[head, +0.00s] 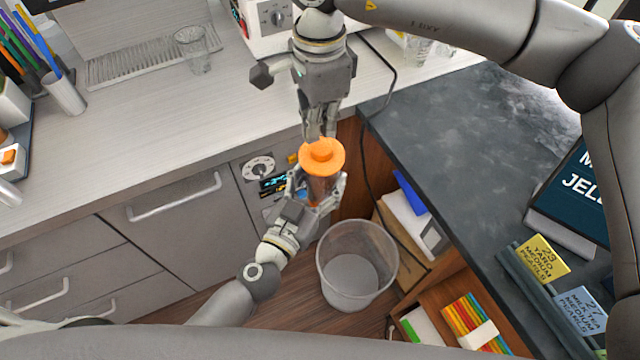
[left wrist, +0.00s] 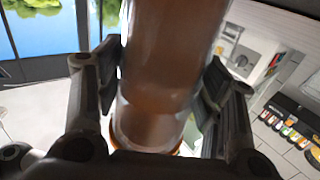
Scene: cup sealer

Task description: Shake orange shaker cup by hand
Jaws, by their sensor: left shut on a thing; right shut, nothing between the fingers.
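The orange shaker cup (head: 322,157) has an orange lid and a clear body with brownish contents. My left gripper (head: 318,190) is shut around its body and holds it up in front of the counter's cabinets. In the left wrist view the cup's body (left wrist: 170,70) fills the space between the fingers of my left gripper (left wrist: 165,95), with an orange rim at the lower end. My right gripper (head: 319,132) comes down from the top, shut and empty. Its fingertips are close to the lid's far edge; I cannot tell whether they touch it.
A clear bin (head: 356,265) stands on the floor below the cup. A dark countertop (head: 465,135) with labelled boxes is on the right. A light counter (head: 130,130) on the left holds a clear glass (head: 194,50) and a pen cup (head: 65,93). A cable hangs near the right gripper.

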